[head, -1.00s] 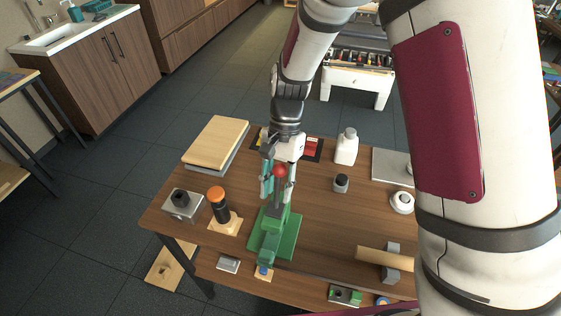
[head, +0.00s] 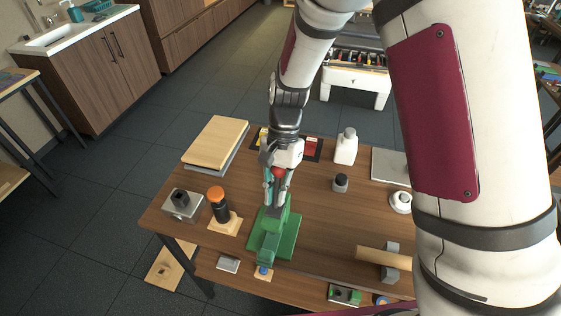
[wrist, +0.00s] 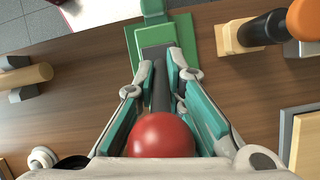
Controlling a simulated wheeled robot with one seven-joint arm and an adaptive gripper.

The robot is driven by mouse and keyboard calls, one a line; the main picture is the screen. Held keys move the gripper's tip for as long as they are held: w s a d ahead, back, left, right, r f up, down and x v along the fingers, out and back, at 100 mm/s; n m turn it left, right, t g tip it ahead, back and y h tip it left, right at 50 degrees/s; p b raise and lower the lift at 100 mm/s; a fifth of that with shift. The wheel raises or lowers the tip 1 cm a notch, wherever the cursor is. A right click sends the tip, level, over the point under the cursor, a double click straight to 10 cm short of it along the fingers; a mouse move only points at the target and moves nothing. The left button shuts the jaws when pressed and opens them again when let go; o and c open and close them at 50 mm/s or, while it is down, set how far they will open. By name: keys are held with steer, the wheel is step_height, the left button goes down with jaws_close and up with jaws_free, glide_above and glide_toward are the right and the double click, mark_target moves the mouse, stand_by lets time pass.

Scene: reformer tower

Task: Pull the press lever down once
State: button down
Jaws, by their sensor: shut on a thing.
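The green press (head: 274,232) stands on the wooden table. Its lever has a red ball knob (head: 279,173), which also shows large in the wrist view (wrist: 160,136). My gripper (head: 277,191) is over the press from above, with the dark lever shaft (wrist: 161,88) between its teal-padded fingers, just beyond the knob. The fingers are shut on the lever, and the knob sits up inside the gripper near the palm. The lever stands steeply up from the press. The exact finger contact is partly hidden.
An orange-topped black post (head: 219,205) on a wooden base stands left of the press. A grey metal block (head: 182,206) is farther left. A white bottle (head: 346,146) and a dark-capped jar (head: 340,183) stand behind right. A wooden cylinder (head: 376,256) lies at right.

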steer(key=shift+s+a+r+t+h+p, duration=0.15)
steer(key=shift+s+t+h+p, duration=0.15)
steer(key=shift+t+p, duration=0.65)
steer(key=shift+s+a+t+h+p, duration=0.25)
steer(key=shift+t+p, duration=0.4)
steer(key=shift+p, duration=1.15)
steer(key=shift+s+a+t+h+p, duration=0.1)
steer(key=shift+s+t+h+p, duration=0.3)
steer(key=shift+t+p, duration=0.7)
steer(key=shift+w+p, duration=0.1)
steer(key=shift+p, duration=0.25)
